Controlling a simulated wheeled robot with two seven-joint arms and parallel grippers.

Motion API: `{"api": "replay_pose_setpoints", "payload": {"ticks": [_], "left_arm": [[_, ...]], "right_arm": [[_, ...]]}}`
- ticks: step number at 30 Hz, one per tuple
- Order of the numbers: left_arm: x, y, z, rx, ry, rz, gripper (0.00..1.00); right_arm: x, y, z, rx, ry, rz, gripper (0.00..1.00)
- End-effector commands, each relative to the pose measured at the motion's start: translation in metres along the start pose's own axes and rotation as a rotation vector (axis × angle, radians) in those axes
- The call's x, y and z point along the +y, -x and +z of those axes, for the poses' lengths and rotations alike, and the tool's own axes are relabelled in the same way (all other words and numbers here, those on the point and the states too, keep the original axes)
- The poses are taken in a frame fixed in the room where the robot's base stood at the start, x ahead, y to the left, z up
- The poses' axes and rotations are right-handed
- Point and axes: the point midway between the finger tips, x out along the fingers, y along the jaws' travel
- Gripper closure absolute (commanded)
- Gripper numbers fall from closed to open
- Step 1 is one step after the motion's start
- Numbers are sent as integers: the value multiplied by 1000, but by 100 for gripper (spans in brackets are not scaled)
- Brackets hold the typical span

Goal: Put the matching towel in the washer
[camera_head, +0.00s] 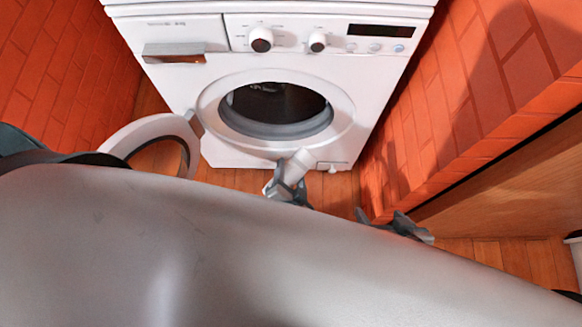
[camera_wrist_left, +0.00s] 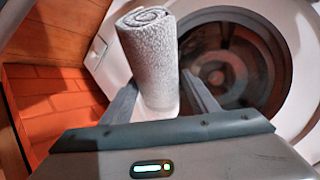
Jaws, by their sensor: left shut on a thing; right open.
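The washer (camera_head: 185,95) is white, with its round door (camera_head: 118,132) swung open to the left. Its drum opening (camera_head: 275,105) is dark and uncovered. My left gripper (camera_head: 285,185) is shut on a light grey rolled towel (camera_head: 300,164), just below and in front of the opening. In the left wrist view the towel (camera_wrist_left: 150,55) stands up between the two fingers, with the drum opening (camera_wrist_left: 225,70) behind it to the right. My right gripper (camera_head: 405,226) is open, lower right of the washer, and partly hidden behind my arm.
Orange brick walls (camera_head: 455,100) stand close on both sides of the washer. A wooden panel (camera_head: 500,190) runs along the right. The wooden floor (camera_head: 335,190) is partly visible. My large grey arm link covers the lower part of the head view.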

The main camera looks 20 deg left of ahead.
Motion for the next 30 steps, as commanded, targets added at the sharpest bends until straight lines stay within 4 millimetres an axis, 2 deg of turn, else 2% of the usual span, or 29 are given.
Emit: {"api": "replay_pose_setpoints", "payload": {"ticks": [17,30], "left_arm": [[-28,-55,-28,2,0,-2,70],[-49,-100,-50,2,-1,-2,70]], "right_arm": [[5,1,3,-25,0,13,28],[0,-2,-1,5,-1,-1,28]]}}
